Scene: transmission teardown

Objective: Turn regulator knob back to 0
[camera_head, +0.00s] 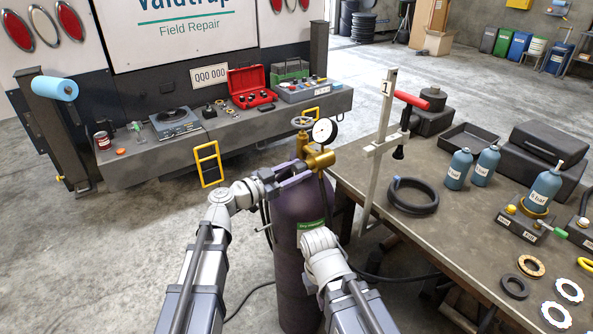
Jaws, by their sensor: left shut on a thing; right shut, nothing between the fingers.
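The brass regulator (320,158) sits on top of a dark purple gas cylinder (296,235), with a round white-faced gauge (324,131) above it. A brass handwheel (302,122) stands just to the left of the gauge. My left gripper (305,169) reaches in from the left and is shut at the regulator's left side. The knob between its fingers is mostly hidden, and its setting cannot be read. My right gripper (318,240) is low in front of the cylinder, shut and empty. Its fingers are hard to make out behind the wrist.
A grey truck bumper shelf (220,128) with tools lies behind. Hoses run along the floor.

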